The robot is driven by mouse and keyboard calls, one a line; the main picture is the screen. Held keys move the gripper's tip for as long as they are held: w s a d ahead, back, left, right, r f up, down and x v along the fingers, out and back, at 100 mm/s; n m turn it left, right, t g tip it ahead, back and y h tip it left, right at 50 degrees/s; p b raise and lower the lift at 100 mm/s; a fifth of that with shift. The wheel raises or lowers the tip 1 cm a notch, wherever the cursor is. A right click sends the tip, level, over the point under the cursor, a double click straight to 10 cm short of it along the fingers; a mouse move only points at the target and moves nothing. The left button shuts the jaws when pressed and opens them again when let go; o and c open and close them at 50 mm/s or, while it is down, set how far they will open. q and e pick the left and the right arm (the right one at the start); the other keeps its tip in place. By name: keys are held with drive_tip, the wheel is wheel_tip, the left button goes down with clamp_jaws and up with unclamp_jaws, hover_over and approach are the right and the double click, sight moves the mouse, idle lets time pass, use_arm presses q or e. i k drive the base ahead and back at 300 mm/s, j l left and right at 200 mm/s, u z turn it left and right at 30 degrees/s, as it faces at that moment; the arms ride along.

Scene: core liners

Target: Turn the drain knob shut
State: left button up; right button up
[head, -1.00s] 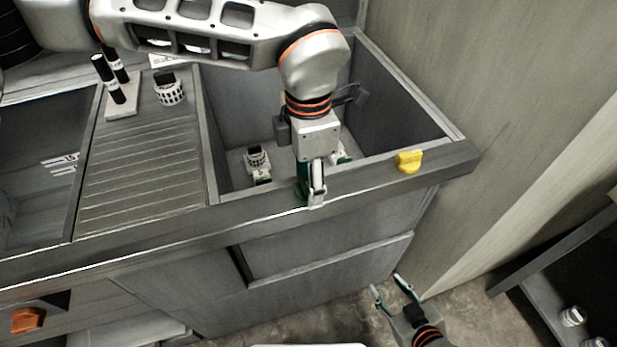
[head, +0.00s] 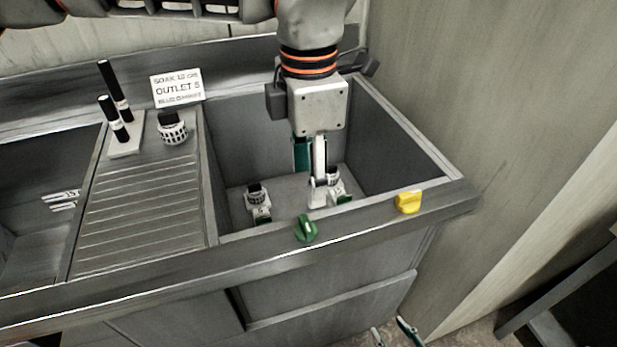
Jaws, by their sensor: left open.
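A green knob (head: 306,230) with a pale mark sits on the front rim of the sink. A yellow knob (head: 409,202) sits on the same rim to its right. The frames do not tell which one is the drain knob. My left gripper (head: 311,182) points down over the sink basin, behind the green knob and apart from it. It is open, seen nearly edge-on, and holds nothing. It hides part of a small fitting (head: 338,188) on the basin floor. My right gripper (head: 394,335) shows only its parted fingertips at the bottom edge, empty and low beside the cabinet.
The sink (head: 400,108) has a second small fitting (head: 256,200) on its floor. A ribbed drainboard (head: 140,195) lies to the left, with a perforated cup (head: 172,130), a rack with black-capped tubes (head: 126,140) and an "OUTLET 5" sign (head: 177,88). A wall closes the right side.

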sight(407, 202)
drive_tip(key=k, duration=1)
